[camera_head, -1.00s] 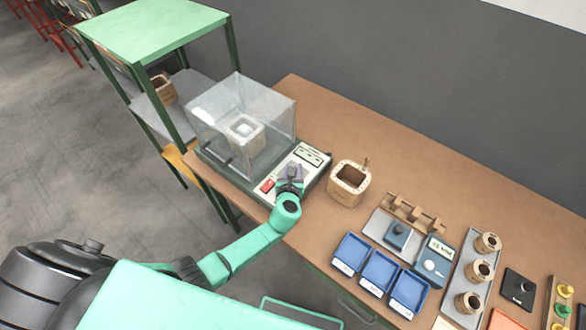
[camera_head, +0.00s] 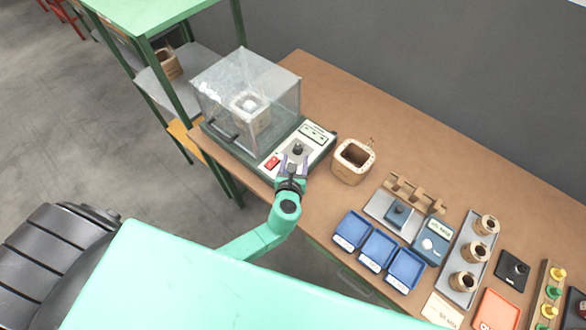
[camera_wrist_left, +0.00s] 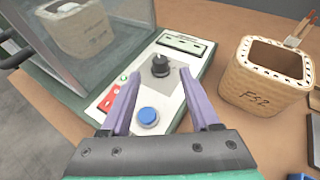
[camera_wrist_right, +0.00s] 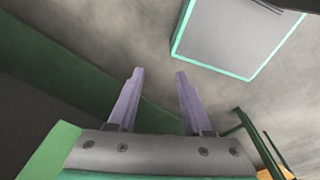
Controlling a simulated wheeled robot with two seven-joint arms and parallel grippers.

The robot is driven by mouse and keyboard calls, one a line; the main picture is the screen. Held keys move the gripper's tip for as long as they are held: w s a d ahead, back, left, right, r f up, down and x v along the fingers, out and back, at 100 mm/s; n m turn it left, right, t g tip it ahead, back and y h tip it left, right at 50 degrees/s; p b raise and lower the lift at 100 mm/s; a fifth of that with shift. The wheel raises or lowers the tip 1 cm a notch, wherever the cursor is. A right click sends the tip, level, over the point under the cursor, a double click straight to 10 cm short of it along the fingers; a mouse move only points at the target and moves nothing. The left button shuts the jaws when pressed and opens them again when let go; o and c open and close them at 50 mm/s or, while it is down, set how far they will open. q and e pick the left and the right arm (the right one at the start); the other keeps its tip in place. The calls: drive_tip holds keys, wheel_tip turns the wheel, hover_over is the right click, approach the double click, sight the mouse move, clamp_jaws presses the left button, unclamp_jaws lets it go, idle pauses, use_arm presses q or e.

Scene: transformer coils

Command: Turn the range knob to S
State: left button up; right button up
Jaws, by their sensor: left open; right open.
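A black knob (camera_head: 298,149) stands on the light panel of the tester (camera_head: 318,143). It also shows in the left wrist view (camera_wrist_left: 160,65), on a grey patch of the panel; no S mark is readable. My left gripper (camera_head: 295,160) is open and empty, low over the panel on the knob's near side. In the left wrist view its fingertips (camera_wrist_left: 160,76) spread to either side of the knob, with a blue button (camera_wrist_left: 148,117) between the fingers; contact cannot be told. My right gripper (camera_wrist_right: 153,74) is open and empty, over the floor and away from the panel.
A red switch (camera_wrist_left: 108,98) is beside the left finger. A clear hood (camera_head: 245,85) with a coil inside stands just behind left. A wooden coil box (camera_head: 354,162) stands to the right. Blue trays (camera_head: 378,250) and a blue meter (camera_head: 430,243) lie farther right.

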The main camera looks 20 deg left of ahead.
use_arm(q)
drive_tip(key=v, duration=0.6)
drive_tip(key=shift+s, duration=0.15)
drive_tip(key=shift+r, duration=0.15)
